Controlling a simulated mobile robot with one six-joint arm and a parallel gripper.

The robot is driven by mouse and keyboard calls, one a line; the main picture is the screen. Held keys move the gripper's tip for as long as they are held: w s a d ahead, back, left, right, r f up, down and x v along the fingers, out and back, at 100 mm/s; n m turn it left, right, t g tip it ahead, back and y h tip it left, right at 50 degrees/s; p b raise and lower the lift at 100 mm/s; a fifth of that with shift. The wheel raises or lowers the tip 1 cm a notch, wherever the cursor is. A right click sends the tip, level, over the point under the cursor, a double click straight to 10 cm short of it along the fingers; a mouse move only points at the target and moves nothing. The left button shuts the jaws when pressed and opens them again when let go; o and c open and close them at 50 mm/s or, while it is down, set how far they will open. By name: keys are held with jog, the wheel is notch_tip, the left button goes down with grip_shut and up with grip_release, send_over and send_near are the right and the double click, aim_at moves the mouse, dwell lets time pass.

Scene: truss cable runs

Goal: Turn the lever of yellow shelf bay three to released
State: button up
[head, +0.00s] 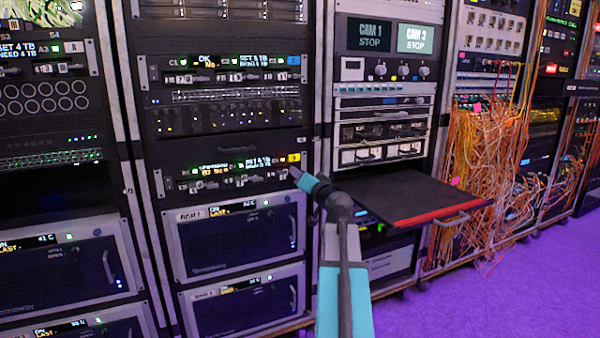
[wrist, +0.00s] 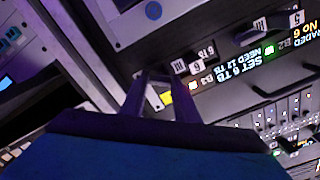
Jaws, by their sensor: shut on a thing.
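The yellow shelf (head: 215,182) is the dark rack unit in the middle rack, with a yellow tag (head: 294,157) at its right end and small lit displays. My gripper (head: 296,173) is at the right end of this shelf, near bay three. In the wrist view my gripper (wrist: 160,78) is shut on a small pale piece (wrist: 154,98), which appears to be the bay three lever. The B3 label (wrist: 207,78) and the yellow tag (wrist: 167,98) are close beside the fingers. The lever's exact angle is mostly hidden by the fingers.
A similar shelf with a blue tag (head: 294,60) sits higher in the same rack. Silver-framed units (head: 237,235) are below. A black pull-out tray (head: 410,195) with a red edge juts out to the right of my arm. Orange cables (head: 485,150) hang farther right.

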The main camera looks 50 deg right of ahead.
jog(key=m+p, duration=0.6)
jog(key=m, duration=0.4)
jog(key=shift+m, duration=0.4)
jog(key=shift+p, duration=0.3)
jog(key=o, duration=1)
jog(key=shift+o, duration=0.2)
